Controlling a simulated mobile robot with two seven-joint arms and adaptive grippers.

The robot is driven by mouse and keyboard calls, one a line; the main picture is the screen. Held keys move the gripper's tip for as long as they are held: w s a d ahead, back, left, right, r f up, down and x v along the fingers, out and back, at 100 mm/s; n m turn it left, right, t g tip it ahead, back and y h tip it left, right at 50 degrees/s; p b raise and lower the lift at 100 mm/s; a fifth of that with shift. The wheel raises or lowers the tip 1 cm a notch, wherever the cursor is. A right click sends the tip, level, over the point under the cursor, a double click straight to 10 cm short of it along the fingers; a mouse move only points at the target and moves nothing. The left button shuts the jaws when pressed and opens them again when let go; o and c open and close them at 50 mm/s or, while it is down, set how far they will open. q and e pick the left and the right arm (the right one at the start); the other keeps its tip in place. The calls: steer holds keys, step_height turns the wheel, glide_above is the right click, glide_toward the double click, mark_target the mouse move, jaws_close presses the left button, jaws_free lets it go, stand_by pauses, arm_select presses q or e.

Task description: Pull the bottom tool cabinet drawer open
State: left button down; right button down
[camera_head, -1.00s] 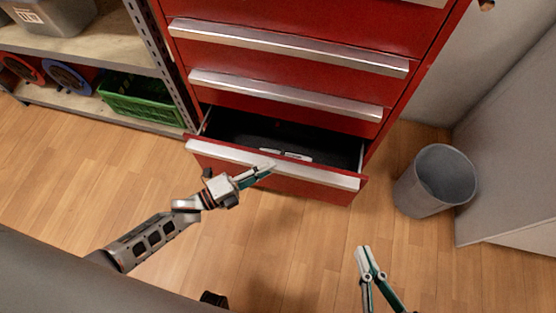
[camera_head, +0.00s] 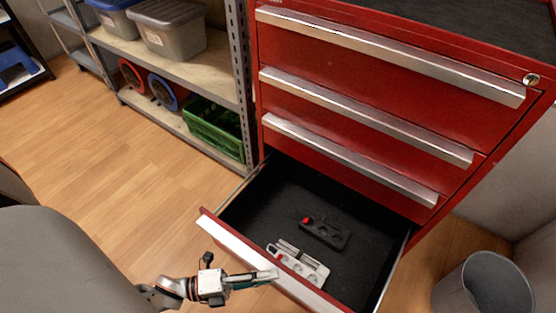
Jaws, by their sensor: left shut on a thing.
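The red tool cabinet (camera_head: 350,121) stands with its bottom drawer (camera_head: 246,251) pulled well out. The drawer has a black liner and a silver handle strip along its front edge. Two small items lie inside: a black one with a red spot (camera_head: 326,232) and a light grey one with red spots (camera_head: 299,264). My left gripper (camera_head: 272,275) is at the drawer's front, shut on the handle strip near its middle. My right gripper is out of view.
The upper drawers are shut. A grey metal shelf (camera_head: 199,71) with storage boxes, reels and a green crate (camera_head: 214,128) stands to the left. A grey bin (camera_head: 487,286) stands at the lower right. Wooden floor (camera_head: 110,165) is clear at left.

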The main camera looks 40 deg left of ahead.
arm_select(q)
steer(key=shift+s+a+f, duration=0.15)
steer(key=shift+s+f, duration=0.3)
steer(key=shift+s, duration=0.4)
steer(key=c, duration=2)
jaws_free()
steer(key=shift+w+r, duration=0.15)
steer(key=shift+r, duration=0.1)
steer(key=v, duration=1.2)
steer(key=shift+r, duration=0.1)
